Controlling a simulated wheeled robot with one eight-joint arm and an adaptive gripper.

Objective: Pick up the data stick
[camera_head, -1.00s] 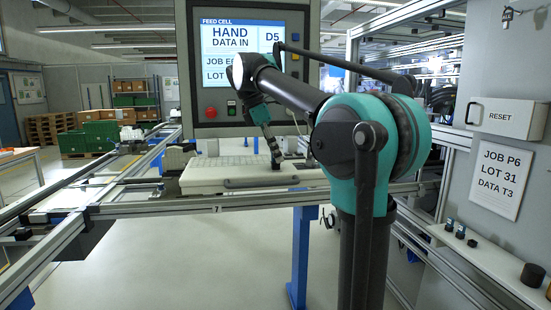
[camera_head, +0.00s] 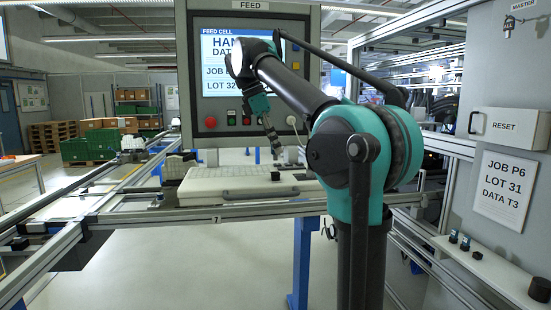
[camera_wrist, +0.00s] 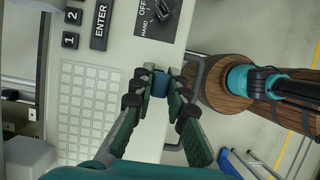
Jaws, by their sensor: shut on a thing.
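In the wrist view, my gripper (camera_wrist: 160,80) is shut on a small blue block, which I take to be the data stick (camera_wrist: 160,84). Its sides are covered by the fingertips. Below it lies the pale console (camera_wrist: 122,58) with its keypad. In the head view, my gripper (camera_head: 278,154) is small, pointing down just above the console top (camera_head: 225,186); the stick cannot be made out there.
The console carries an ENTER key (camera_wrist: 101,22), a grid of pale keys (camera_wrist: 88,100) and a black rotary switch (camera_wrist: 162,10). A screen panel (camera_head: 238,62) stands behind it. A RESET box (camera_head: 505,127) and posted sheet (camera_head: 504,190) are at the right.

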